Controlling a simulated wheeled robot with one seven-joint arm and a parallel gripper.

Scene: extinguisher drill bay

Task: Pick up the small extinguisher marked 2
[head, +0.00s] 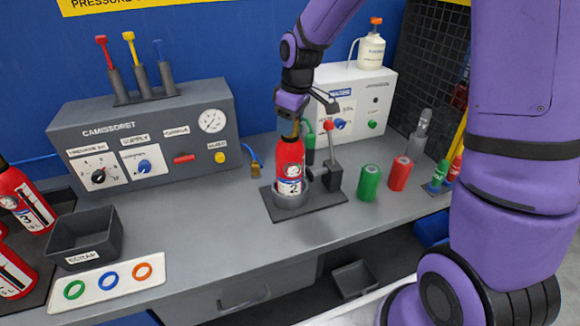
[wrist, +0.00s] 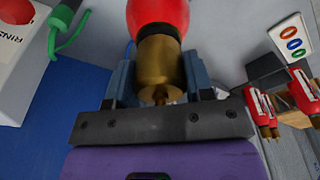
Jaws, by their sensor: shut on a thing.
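The small red extinguisher marked 2 (head: 289,166) stands upright in a round grey holder (head: 291,198) on a dark base plate on the bench. My gripper (head: 291,126) is above it and shut on its brass neck. In the wrist view the brass neck (wrist: 160,62) sits between the two fingers of my gripper (wrist: 158,85), with the red body beyond. The extinguisher's lower end is hidden inside the holder.
A lever stand (head: 333,165) is close right of the extinguisher, with green (head: 369,183) and red (head: 399,174) cylinders beyond. A control box (head: 146,142) stands at back left. A dark bin (head: 86,238) and ring card (head: 108,281) are front left. Bench centre-front is clear.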

